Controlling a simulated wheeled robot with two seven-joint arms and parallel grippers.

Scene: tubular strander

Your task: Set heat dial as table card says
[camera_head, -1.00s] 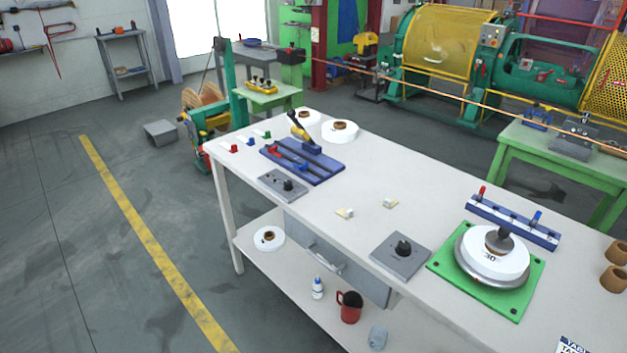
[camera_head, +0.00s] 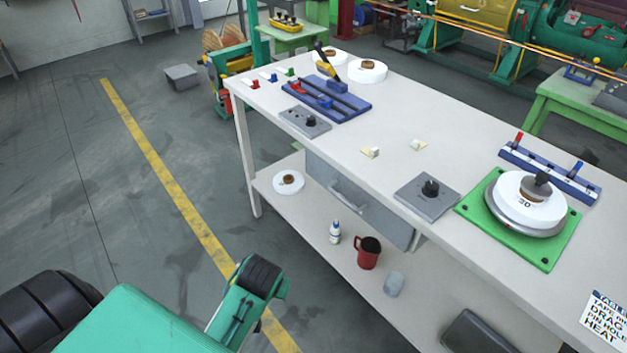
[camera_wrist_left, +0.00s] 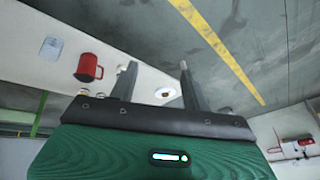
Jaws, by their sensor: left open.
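A grey plate with a dark knob (camera_head: 430,188) sits near the table's front edge, left of the green turntable base. A smaller grey plate with a dark knob (camera_head: 311,121) sits farther left. I cannot tell which is the heat dial, nor read their settings. The table card (camera_head: 606,322) is at the right edge, cut off; the words DRAG, PIN HOLE and HEAT show, but no values. My left gripper shows in the left wrist view (camera_wrist_left: 157,76), open and empty, fingers apart, with the red mug beyond. In the head view only my left arm shows, lower left.
The white table (camera_head: 385,112) carries a blue slotted rack (camera_head: 350,103), white rolls and a green base (camera_head: 468,213) with a disc marked 30. The lower shelf holds a red mug (camera_head: 368,257), a bottle (camera_head: 335,232) and a roll.

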